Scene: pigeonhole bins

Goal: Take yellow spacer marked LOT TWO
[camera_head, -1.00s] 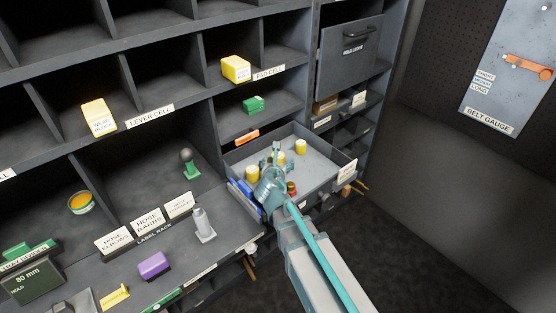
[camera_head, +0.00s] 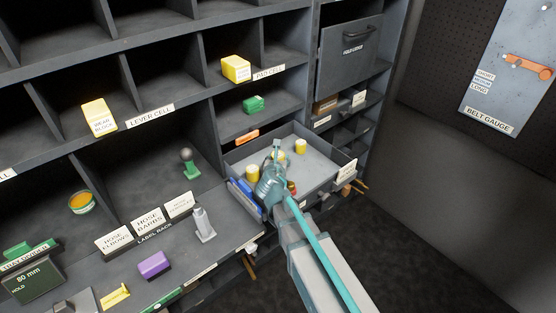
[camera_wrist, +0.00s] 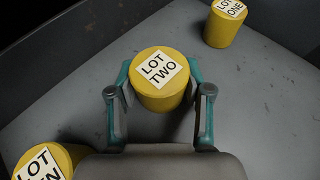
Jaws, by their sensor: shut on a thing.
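The yellow spacer marked LOT TWO (camera_wrist: 158,98) is a short cylinder with a white label on its top face. In the wrist view it stands between the two teal fingers of my gripper (camera_wrist: 160,76), which is shut on it from both sides. It seems to be at the grey tray floor; any gap beneath it is hidden. In the head view my gripper (camera_head: 276,160) reaches into the open tray (camera_head: 325,168), and my wrist partly covers the spacers there.
A spacer marked LOT ONE (camera_wrist: 226,22) stands at upper right in the wrist view. Another spacer, its label partly cut off (camera_wrist: 48,160), is close at lower left. Tray walls surround them. Blue items (camera_head: 243,192) lie at the tray's left side.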

